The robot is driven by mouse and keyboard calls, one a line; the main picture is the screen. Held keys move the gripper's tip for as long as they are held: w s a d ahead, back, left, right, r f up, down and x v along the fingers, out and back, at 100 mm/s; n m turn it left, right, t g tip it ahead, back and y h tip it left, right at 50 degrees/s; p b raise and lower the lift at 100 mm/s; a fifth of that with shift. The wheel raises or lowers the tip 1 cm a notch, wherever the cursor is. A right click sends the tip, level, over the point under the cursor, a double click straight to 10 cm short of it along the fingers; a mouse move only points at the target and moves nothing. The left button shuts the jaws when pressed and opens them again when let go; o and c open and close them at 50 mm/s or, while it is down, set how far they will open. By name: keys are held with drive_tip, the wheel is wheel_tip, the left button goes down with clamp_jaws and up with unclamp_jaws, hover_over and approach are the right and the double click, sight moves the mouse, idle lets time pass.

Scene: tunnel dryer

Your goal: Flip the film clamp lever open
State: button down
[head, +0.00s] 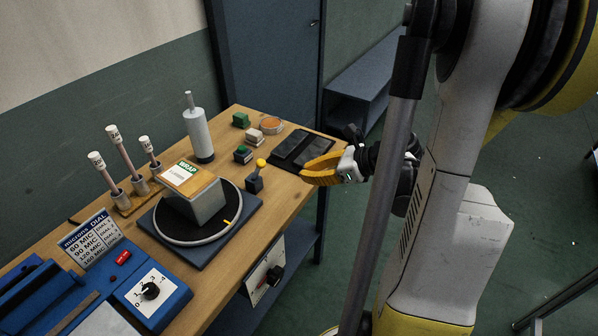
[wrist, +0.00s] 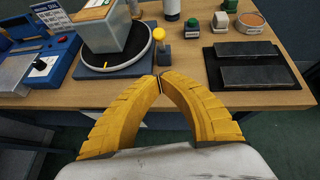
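A small dark block (head: 254,184) with a short lever topped by a yellow knob (head: 261,163) stands on the wooden table, beside the turntable; it looks like the film clamp lever. The lever stands roughly upright, leaning slightly. In the wrist view the yellow knob (wrist: 158,35) is just beyond my fingertips, near the picture's middle. My gripper (head: 304,178) has yellow fingers and hovers at the table's right edge, apart from the lever. In the wrist view its fingertips (wrist: 160,80) meet with nothing seen between them.
A round turntable (head: 228,224) carries a grey block marked WRAP (head: 196,203). Bare wood separates fingers and lever.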

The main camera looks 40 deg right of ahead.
sight(257, 171)
drive_tip(key=w+a+f+b, duration=0.3)
drive_tip(key=w+a, duration=0.2)
drive_tip(key=w, duration=0.4)
drive_tip(key=shift+w+f, duration=0.15)
drive_tip(key=shift+w, duration=0.05)
drive_tip(key=shift+w+a+r+g+p, duration=0.1)
drive_tip(key=shift+w+r+g+p, duration=0.25)
drive_tip(key=shift+p, duration=0.2)
